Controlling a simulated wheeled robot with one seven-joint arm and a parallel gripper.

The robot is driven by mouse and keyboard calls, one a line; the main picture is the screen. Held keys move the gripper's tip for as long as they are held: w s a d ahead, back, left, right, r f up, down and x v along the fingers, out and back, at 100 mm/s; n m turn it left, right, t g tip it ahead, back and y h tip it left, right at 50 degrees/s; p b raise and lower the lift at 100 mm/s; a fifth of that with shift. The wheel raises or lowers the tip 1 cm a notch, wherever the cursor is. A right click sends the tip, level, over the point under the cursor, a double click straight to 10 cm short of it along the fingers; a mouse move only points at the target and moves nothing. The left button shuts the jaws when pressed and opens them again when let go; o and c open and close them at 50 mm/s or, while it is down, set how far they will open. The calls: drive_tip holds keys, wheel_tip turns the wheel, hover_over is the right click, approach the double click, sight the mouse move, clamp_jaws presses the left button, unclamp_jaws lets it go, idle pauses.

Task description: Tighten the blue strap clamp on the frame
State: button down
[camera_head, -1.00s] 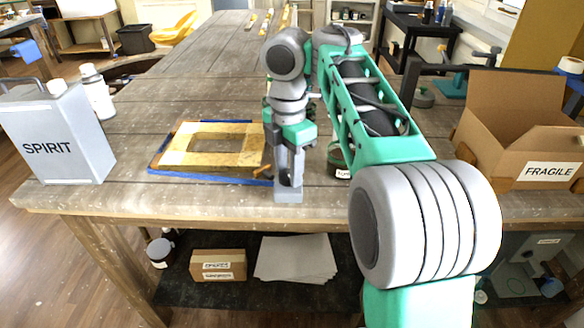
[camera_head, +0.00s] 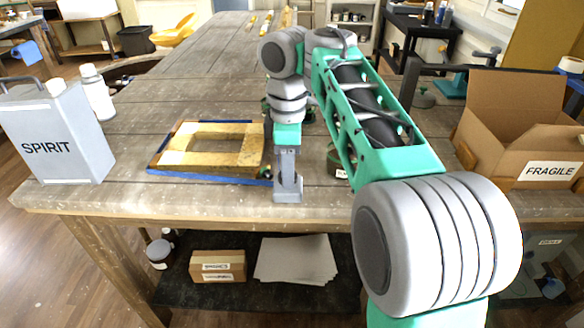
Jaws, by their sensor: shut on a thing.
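A flat wooden frame (camera_head: 185,157) with a square opening lies on the workbench. The blue strap (camera_head: 205,179) of the clamp runs around its outer edges. The clamp's small tightening part (camera_head: 265,173) shows at the frame's near right corner, beside my gripper and partly hidden by it. My gripper (camera_head: 287,190) points down at this corner, close to the bench's front edge. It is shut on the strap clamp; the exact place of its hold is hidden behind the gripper.
A grey SPIRIT can (camera_head: 55,135) and a white bottle (camera_head: 97,92) stand left of the frame. A dark green tin (camera_head: 337,160) is right of my gripper, partly behind my arm. An open FRAGILE carton (camera_head: 500,150) stands at the right. The bench behind the frame is clear.

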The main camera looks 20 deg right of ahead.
drive_tip(key=shift+s+f, duration=0.1)
drive_tip(key=shift+f, duration=0.15)
drive_tip(key=c, duration=1.1)
unclamp_jaws()
drive_tip(key=shift+s+a, duration=0.1)
drive_tip(key=shift+a, duration=0.1)
drive_tip(key=shift+o, duration=1)
drive_tip(key=shift+d+r, duration=0.1)
drive_tip(key=shift+r, duration=0.05)
drive_tip(key=shift+r, duration=0.1)
wheel_tip(320, 180, up, 8)
drive_tip(key=p, duration=0.7)
drive_tip(key=shift+f, duration=0.2)
